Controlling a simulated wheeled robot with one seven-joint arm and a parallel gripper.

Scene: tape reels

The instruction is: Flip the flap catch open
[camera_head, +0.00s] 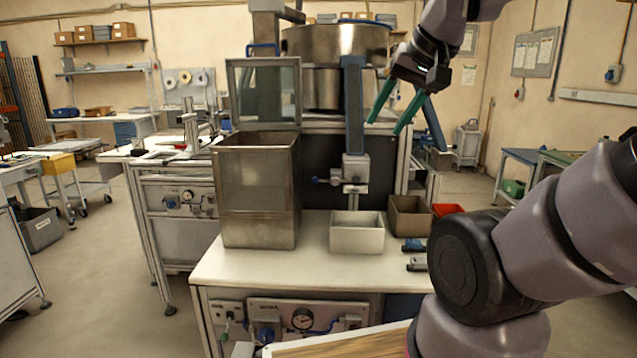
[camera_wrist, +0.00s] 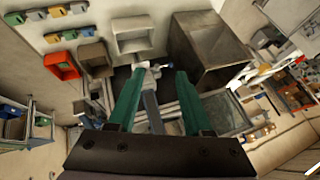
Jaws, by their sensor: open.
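A grey metal outlet block (camera_head: 355,170) sits at the lower end of the upright blue-grey chute (camera_head: 354,105). My gripper (camera_head: 388,126) is open and empty, with green fingers pointing down, right of the chute and above the outlet block. In the wrist view, my gripper (camera_wrist: 160,70) frames the outlet block and the pale lever (camera_wrist: 166,66) between its fingertips, apparently without contact.
A tall metal bin (camera_head: 256,200) stands left of the outlet on the white bench (camera_head: 310,262). A light open box (camera_head: 357,236) stands below the outlet. A brown box (camera_head: 409,216) and a red bin (camera_head: 447,210) are to the right. A steel drum (camera_head: 335,45) is above.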

